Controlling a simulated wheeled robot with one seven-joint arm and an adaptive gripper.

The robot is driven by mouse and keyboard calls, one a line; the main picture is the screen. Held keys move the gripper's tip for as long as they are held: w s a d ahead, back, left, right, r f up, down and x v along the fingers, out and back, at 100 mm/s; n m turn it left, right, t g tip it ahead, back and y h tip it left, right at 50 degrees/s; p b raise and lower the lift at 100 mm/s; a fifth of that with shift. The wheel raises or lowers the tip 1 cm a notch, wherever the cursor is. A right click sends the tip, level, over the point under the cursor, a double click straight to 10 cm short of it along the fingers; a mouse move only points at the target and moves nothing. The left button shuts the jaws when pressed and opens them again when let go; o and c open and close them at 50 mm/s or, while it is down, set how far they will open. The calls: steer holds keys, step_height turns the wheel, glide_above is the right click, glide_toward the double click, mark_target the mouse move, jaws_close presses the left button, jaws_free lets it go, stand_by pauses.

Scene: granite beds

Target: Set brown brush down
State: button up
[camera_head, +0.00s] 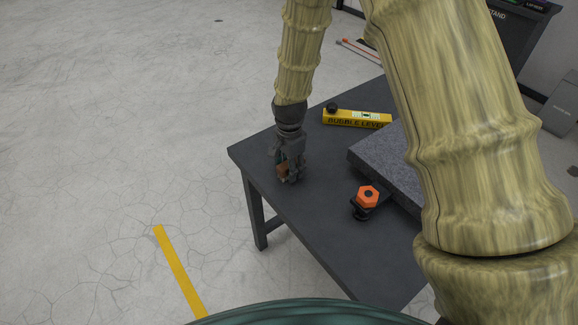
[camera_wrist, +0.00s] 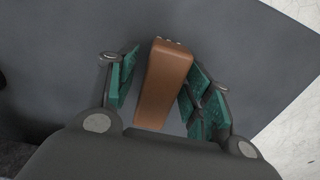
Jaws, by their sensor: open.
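The brown brush (camera_wrist: 163,84) is on the dark table (camera_head: 315,232), near its left corner in the head view. In the wrist view it is a long brown block lying between my gripper's green-padded fingers, with small light bits at its far end. My gripper (camera_head: 290,172) points down at the table and is open around the brush. In the wrist view my gripper (camera_wrist: 160,88) shows a gap beside the brush at the left finger; the right finger is very close to it, and I cannot tell if they touch. In the head view the fingers hide most of the brush (camera_head: 282,171).
A yellow bubble level (camera_head: 357,118) lies at the table's back. A grey granite slab (camera_head: 388,160) sits to the right, partly hidden by my arm. A dark tool with an orange hexagonal knob (camera_head: 368,197) stands in front of the slab. The table's left edge is close to my gripper.

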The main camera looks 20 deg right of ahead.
steer(key=shift+r, duration=0.1)
step_height(320, 180, up, 12)
steer(key=shift+b, duration=0.35)
stand_by(0.9)
